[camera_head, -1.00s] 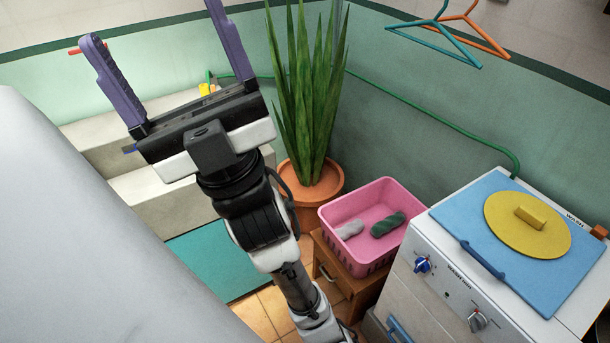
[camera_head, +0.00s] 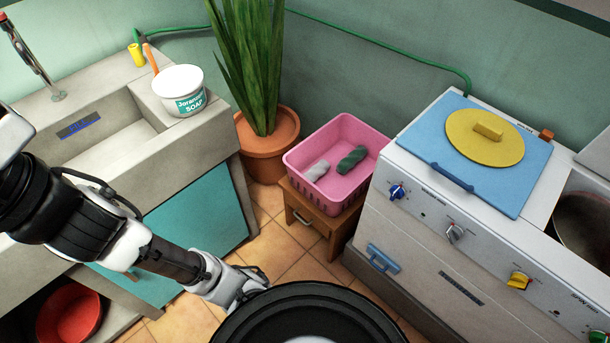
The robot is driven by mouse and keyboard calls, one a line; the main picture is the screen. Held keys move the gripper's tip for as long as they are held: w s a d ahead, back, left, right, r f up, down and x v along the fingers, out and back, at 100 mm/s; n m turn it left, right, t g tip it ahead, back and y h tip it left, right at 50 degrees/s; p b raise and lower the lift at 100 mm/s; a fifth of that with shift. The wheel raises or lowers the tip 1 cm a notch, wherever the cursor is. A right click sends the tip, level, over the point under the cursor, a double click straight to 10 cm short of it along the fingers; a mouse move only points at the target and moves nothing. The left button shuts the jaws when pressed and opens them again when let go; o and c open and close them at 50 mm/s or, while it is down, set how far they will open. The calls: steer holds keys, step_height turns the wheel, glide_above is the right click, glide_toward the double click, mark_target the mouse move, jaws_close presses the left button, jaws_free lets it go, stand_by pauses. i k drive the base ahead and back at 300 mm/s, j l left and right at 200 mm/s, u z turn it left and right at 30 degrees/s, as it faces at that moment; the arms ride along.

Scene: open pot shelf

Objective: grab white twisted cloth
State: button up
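The white twisted cloth (camera_head: 317,170) looks pale grey-white. It lies in the pink basket (camera_head: 312,194), on the left side of its floor. A dark green twisted cloth (camera_head: 351,159) lies to its right in the same basket. The basket stands on a small wooden stool with a drawer (camera_head: 303,217). My arm reaches in from the bottom toward the left edge of the view. My gripper is beyond the left edge and cannot be seen. Nothing covers the white cloth.
The washing machine (camera_head: 455,233) with a blue lid and yellow disc stands close right of the basket. A potted plant (camera_head: 267,143) is behind left. A sink (camera_head: 93,128) with a soap tub (camera_head: 181,91) is at the left. Tiled floor shows before the stool.

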mark_target(319, 170)
steer(key=i+j+z, duration=0.1)
steer(key=i, duration=0.3)
steer(key=i+j, duration=0.2)
steer(key=i, duration=0.15)
steer(key=i+j+z, duration=0.15)
steer(key=i, duration=0.25)
